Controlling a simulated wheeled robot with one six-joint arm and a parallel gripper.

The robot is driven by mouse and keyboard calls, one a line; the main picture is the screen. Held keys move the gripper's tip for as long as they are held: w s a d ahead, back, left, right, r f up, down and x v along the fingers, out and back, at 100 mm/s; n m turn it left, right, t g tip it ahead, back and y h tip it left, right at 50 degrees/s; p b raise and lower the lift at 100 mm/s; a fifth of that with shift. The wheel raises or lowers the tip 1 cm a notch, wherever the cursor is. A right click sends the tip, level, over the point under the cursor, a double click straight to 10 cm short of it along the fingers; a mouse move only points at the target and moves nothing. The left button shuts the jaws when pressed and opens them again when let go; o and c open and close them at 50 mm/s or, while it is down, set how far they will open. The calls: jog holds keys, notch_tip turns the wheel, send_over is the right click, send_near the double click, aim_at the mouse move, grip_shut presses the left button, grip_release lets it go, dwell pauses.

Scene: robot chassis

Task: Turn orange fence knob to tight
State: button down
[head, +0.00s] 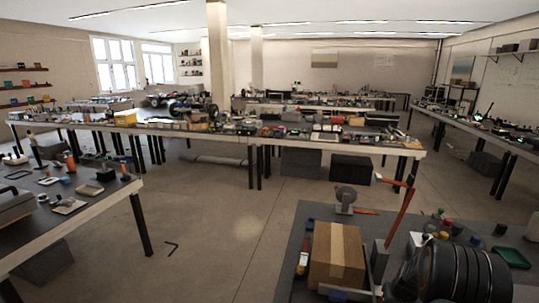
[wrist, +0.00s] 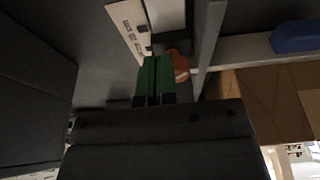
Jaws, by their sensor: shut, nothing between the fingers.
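The orange knob (wrist: 181,66) shows in the wrist view, just right of my fingertips, with a pale mark on its face. A dark part sits above it, and a grey upright bar (wrist: 208,40) stands close on its right. My gripper (wrist: 155,66) has green fingers, shut together with nothing between them. The fingertips are beside the knob's left side; I cannot tell whether they touch it. A pale strip with dark print (wrist: 130,25) lies beyond the fingers. I cannot make out the knob or my gripper in the head view.
A cardboard box (head: 336,255) stands on the near right bench; it also shows in the wrist view (wrist: 245,105). A blue object (wrist: 297,32) is at the wrist view's right. An orange pole (head: 400,213) rises behind the box. A green tray (head: 512,258) lies at the right.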

jog(key=shift+s+a+f+b, duration=0.2)
jog(key=shift+a+f+b, duration=0.3)
jog(key=shift+f+b, duration=0.1)
dwell(0.3)
jog(key=shift+a, duration=0.25)
jog(key=shift+w+a+b, duration=0.25)
jog(key=shift+a+b, duration=0.25)
jog(key=shift+b, duration=0.25)
jog(key=shift+w+a+r, duration=0.1)
jog(key=shift+a, duration=0.1)
jog(key=shift+s+a, duration=0.1)
jog(key=shift+s, duration=0.15)
notch_tip(320, 180, up, 6)
jog(key=p, duration=0.3)
jog(key=shift+w+d+r, duration=0.15)
jog(key=shift+d, duration=0.05)
dwell(0.4)
